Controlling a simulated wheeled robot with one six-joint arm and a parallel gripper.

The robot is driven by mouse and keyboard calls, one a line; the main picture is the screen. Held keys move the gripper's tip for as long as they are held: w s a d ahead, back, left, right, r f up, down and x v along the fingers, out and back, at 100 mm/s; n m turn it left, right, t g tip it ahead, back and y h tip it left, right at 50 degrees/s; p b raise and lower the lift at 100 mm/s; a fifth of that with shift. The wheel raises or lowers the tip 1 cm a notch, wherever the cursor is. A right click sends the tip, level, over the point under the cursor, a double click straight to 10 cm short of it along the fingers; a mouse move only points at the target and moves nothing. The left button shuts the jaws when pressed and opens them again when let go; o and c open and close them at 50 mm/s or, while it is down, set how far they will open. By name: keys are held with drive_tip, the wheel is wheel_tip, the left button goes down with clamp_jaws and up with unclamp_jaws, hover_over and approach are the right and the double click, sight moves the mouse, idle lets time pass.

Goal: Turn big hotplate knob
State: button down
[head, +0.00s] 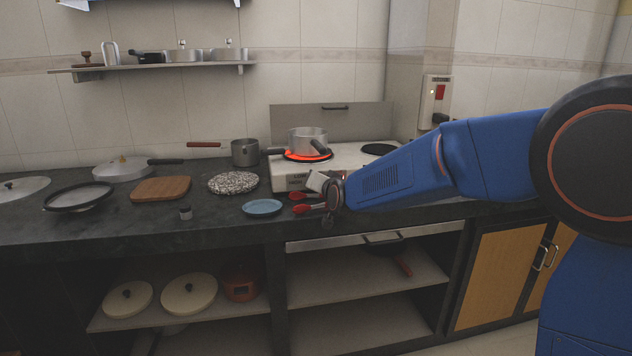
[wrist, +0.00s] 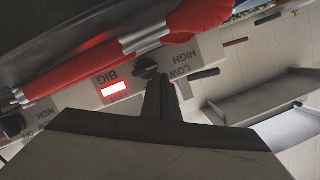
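The white hotplate (head: 350,165) stands on the counter, its front panel toward me. A steel pot (head: 307,138) stands on its left burner, which glows red-orange. In the wrist view a small dark knob (wrist: 146,68) sits on the panel between the labels BIG and LOW, beside a lit red indicator (wrist: 113,90). A dark prong just below partly overlaps the knob. I cannot tell whether anything touches the knob.
A blue plate (head: 262,207) lies just left of my gripper. A speckled round mat (head: 233,182), a saucepan (head: 245,152) and a wooden board (head: 160,188) are further left. The front-left counter is mostly clear.

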drive_tip(key=s+d+r, duration=0.2)
drive_tip(key=s+r, duration=0.4)
drive_tip(key=s, duration=0.3)
drive_tip(key=shift+s+d+r, duration=0.15)
drive_tip(key=shift+d+r, duration=0.05)
drive_tip(key=shift+d, duration=0.15)
idle(0.4)
drive_tip(key=s+d+f+g+h, duration=0.2)
drive_tip(key=s+d+f, duration=0.4)
drive_tip(key=s+d, duration=0.5)
drive_tip(key=s+d+f+n+g+h, duration=0.1)
drive_tip(key=s+d+f+g, duration=0.3)
drive_tip(key=s+d, duration=0.6)
drive_tip(key=s+d+f+g+h, duration=0.3)
drive_tip(key=s+d+f, duration=0.4)
drive_tip(key=s, duration=1.3)
drive_tip(key=d, duration=0.4)
drive_tip(key=shift+s+d+f+g, duration=0.3)
drive_tip(key=shift+f, duration=0.05)
